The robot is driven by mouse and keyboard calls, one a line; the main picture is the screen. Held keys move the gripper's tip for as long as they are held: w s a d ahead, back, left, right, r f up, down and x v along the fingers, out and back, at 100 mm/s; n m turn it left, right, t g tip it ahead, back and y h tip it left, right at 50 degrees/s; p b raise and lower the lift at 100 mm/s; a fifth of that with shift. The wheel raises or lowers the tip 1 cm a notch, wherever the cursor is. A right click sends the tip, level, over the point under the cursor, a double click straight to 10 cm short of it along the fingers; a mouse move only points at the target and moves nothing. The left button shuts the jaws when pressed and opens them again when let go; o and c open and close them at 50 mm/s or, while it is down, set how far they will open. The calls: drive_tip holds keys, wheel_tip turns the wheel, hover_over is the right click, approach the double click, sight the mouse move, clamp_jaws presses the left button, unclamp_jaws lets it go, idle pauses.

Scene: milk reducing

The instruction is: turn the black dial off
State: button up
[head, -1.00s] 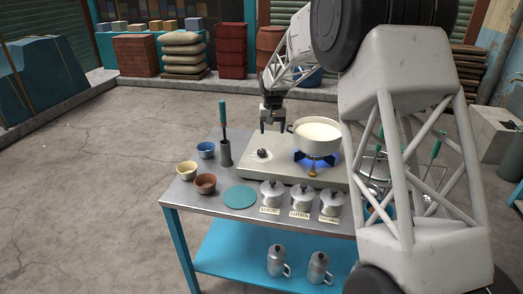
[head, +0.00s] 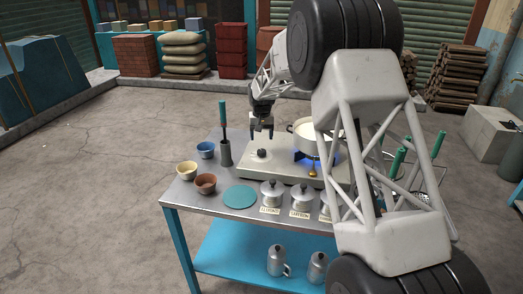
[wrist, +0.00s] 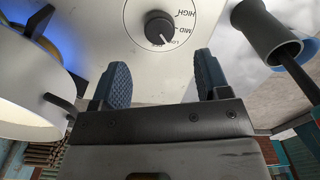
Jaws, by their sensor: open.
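The black dial (head: 263,154) sits on the left part of the pale stove top (head: 285,172). In the wrist view the dial (wrist: 159,28) lies on a round white plate with HIGH and MID printed on it. Its pale pointer mark faces lower right in that view, by small lettering I cannot read clearly. My gripper (head: 261,133) is open and empty, just above and behind the dial in the head view. In the wrist view its two blue-grey fingers (wrist: 162,68) are spread, with the dial beyond their tips, apart from them. A blue flame (head: 309,156) burns under the pot.
The white pot of milk (head: 303,127) stands right of the dial, partly behind my arm. A grey holder (head: 225,153) with a green-handled tool stands to the left. Bowls, a teal disc (head: 240,196) and lidded tins line the table's front.

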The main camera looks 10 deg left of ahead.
sight(262, 151)
drive_tip(key=shift+f, duration=3.6)
drive_tip(key=shift+c, duration=0.3)
drive_tip(key=c, duration=0.9)
drive_tip(key=shift+o, duration=0.2)
drive_tip(key=shift+m, duration=0.5)
drive_tip(key=m, duration=0.3)
drive_tip(key=shift+m, duration=2.1)
